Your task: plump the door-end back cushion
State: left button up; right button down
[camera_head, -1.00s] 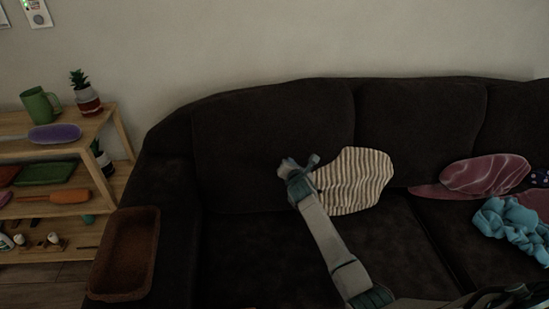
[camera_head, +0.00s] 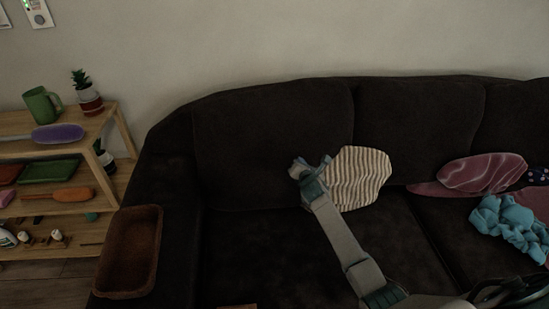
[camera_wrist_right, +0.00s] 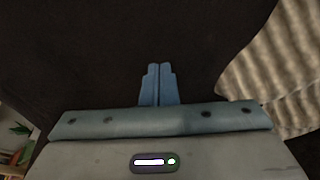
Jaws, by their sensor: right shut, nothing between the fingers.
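The dark brown sofa has a wide left back cushion (camera_head: 265,130), a middle back cushion (camera_head: 420,125) and part of another at the right edge (camera_head: 515,125). No door shows, so I cannot tell which is the door-end one. My right gripper (camera_head: 309,168) is in front of the left back cushion, low and toward its right side. Its fingers are shut and empty in the right wrist view (camera_wrist_right: 157,72), with dark fabric behind them; I cannot tell whether they touch it. A striped beige cushion (camera_head: 362,178) is just right of the gripper. My left gripper is out of view.
A brown tray (camera_head: 131,250) rests on the left sofa arm. A wooden shelf (camera_head: 122,130) with plants and a green mug (camera_head: 41,106) stands at left. A pink cushion (camera_head: 482,173) and crumpled blue cloth (camera_head: 510,225) lie at right. The left seat is mostly clear.

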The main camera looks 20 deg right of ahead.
jog(key=shift+w, duration=0.15)
jog(key=shift+w+d, duration=0.1)
jog(key=shift+w, duration=0.3)
jog(key=shift+s+r+p, duration=0.1)
jog(key=shift+s+p, duration=0.35)
jog(key=shift+s, duration=0.1)
dwell(0.4)
dwell(0.3)
